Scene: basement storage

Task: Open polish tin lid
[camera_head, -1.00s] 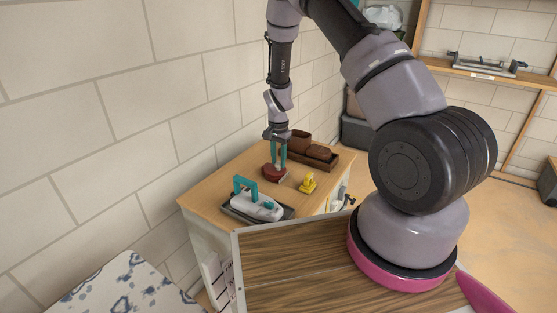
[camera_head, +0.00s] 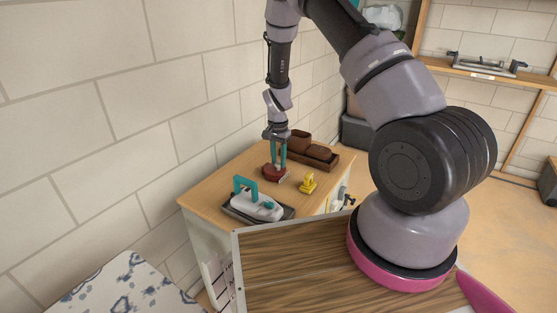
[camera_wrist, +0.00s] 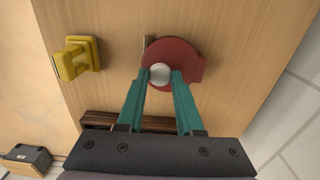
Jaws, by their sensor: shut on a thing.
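The polish tin is a round dark-red thing on the wooden cabinet top, and its red lid (camera_wrist: 175,52) fills the middle of the wrist view. It also shows as a small red shape in the head view (camera_head: 275,175). A pale round knob (camera_wrist: 159,72) sits on the lid near its front edge. My gripper (camera_wrist: 161,78) points down with its teal fingers shut on the knob. In the head view my gripper (camera_head: 276,163) stands over the tin. I cannot tell whether the lid is raised. The fingers hide part of the lid's near side.
A yellow object (camera_wrist: 78,60) stands beside the tin. A brown tray with boots (camera_head: 318,155) is behind it. A white appliance with a teal handle (camera_head: 256,205) stands on a dark tray in front. The wall (camera_head: 120,110) runs close along the left.

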